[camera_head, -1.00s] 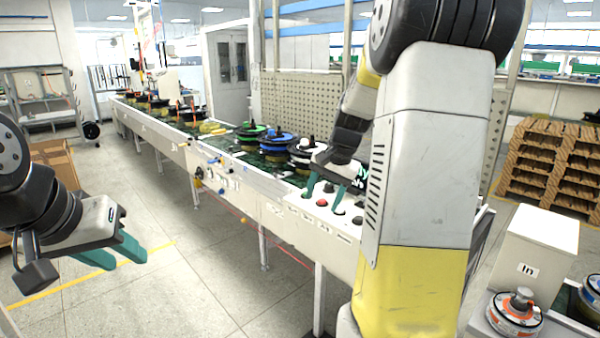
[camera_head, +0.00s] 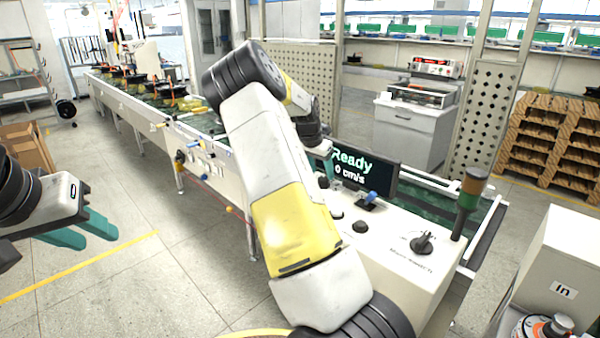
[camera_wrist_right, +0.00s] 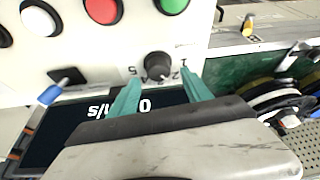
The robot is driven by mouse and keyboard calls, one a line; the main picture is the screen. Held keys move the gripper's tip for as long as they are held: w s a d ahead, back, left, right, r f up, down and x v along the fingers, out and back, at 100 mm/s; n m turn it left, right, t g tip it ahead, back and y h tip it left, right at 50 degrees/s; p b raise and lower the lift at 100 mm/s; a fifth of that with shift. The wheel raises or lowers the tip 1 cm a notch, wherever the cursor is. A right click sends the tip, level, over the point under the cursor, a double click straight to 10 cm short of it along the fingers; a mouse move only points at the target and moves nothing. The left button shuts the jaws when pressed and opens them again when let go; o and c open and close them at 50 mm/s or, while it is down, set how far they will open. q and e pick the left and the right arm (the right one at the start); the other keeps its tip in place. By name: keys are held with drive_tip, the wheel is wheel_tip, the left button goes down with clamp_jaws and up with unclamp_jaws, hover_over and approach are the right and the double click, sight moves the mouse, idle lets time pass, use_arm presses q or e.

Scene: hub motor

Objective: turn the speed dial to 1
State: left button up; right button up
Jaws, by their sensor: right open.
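The speed dial (camera_wrist_right: 158,65) is a round black knob on the white panel in the right wrist view, with upside-down numbers from 5 to 1 around it. Its setting is too small to read. My right gripper (camera_wrist_right: 162,90) is open, with its teal fingertips on either side of the dial's near edge; I cannot tell whether they touch it. In the head view my right gripper (camera_head: 328,165) is partly hidden beside the display (camera_head: 362,170), which reads "Ready" and "0 cm/s". My left gripper (camera_head: 85,230) is open and empty over the floor.
Red (camera_wrist_right: 103,9), green (camera_wrist_right: 172,4) and white (camera_wrist_right: 40,18) buttons and a blue-tipped toggle (camera_wrist_right: 58,88) lie near the dial. A black rotary switch (camera_head: 422,243) and a signal lamp (camera_head: 469,195) stand on the panel's right part. The conveyor (camera_head: 160,105) runs to the back left.

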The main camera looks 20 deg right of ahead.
sight(323, 181)
drive_tip(key=shift+x, duration=1.4)
clamp_jaws()
drive_tip(key=shift+s, duration=0.1)
drive_tip(key=n+t, duration=0.1)
drive_tip(key=n, duration=0.2)
drive_tip(key=shift+s+d+n+y, duration=0.1)
drive_tip(key=shift+d+n+y, duration=0.05)
drive_tip(key=shift+n+y, duration=0.25)
drive_tip(key=shift+n+t+y, duration=0.5)
drive_tip(key=shift+n+y, duration=0.1)
drive_tip(key=shift+n, duration=1.4)
